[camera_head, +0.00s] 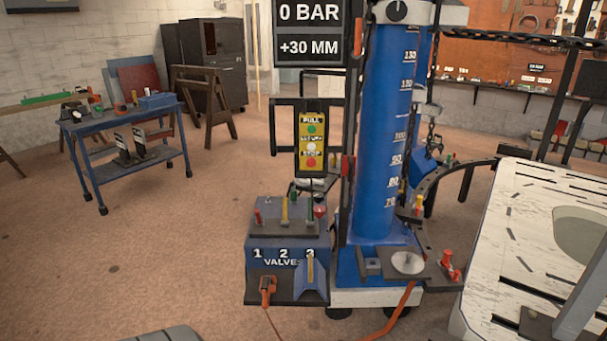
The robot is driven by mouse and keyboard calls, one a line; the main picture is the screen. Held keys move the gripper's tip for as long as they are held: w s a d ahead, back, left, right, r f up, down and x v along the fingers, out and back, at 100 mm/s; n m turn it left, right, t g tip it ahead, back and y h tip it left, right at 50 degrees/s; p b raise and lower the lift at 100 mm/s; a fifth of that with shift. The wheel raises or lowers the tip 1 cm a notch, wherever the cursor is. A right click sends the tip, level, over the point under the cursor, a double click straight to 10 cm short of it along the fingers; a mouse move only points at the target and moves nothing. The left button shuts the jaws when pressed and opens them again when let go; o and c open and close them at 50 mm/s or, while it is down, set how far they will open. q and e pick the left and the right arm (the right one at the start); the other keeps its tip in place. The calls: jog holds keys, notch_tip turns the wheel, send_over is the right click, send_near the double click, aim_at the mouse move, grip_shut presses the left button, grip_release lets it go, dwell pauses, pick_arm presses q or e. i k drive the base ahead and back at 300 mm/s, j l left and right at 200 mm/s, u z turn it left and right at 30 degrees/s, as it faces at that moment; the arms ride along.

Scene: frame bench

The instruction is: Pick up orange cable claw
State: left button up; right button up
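An orange hooked piece (267,288) sits at the lower front left of the blue valve box (260,262), with a thin orange line running down from it to the floor. A second red-orange piece (449,268) stands at the right of the dark tray at the foot of the blue column. I cannot tell for certain which one is the cable claw. Neither of my grippers is in view.
The blue column (385,130) rises behind the valve box. A white slotted bench (505,230) fills the right side. A blue cart (110,118) stands at the back left. An orange hose (395,312) crosses the floor. Open floor (160,260) lies left of the valve box.

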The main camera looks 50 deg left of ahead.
aim_at(267, 285)
jog(key=u, duration=2)
